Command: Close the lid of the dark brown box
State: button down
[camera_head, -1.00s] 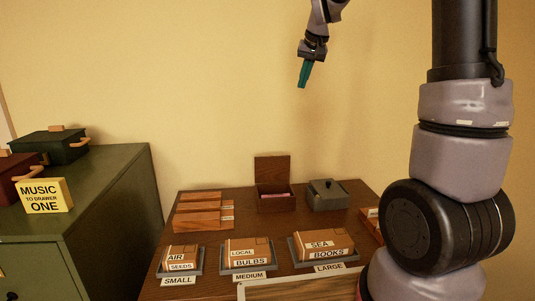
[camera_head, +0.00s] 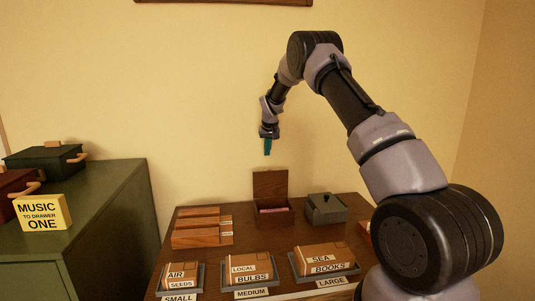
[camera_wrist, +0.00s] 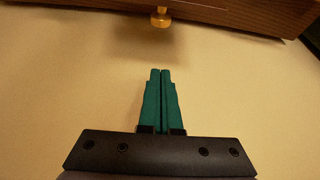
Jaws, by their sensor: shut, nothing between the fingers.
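The dark brown box (camera_head: 274,216) stands at the back of the desk with its lid (camera_head: 270,185) raised upright at its rear. Something pink shows inside the box. My gripper (camera_head: 267,151) hangs above the box, pointing down, apart from the lid. Its teal fingers (camera_wrist: 161,95) are together and empty in the wrist view. The wrist view also shows a wooden edge with a brass knob (camera_wrist: 160,17) at the top; I cannot tell for certain whether it is the lid.
A grey lidded box (camera_head: 325,209) stands close to the right of the brown box. Wooden blocks (camera_head: 202,237) lie to the left. Labelled trays with cartons (camera_head: 250,268) line the front. A green cabinet (camera_head: 110,215) stands at the left, and the wall is close behind the desk.

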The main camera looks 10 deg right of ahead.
aim_at(270, 183)
jog(key=x, duration=0.8)
jog(key=shift+s+d+r, duration=0.1)
jog(key=shift+s+r, duration=0.05)
jog(key=shift+s, duration=1.95)
jog(key=shift+s, duration=0.1)
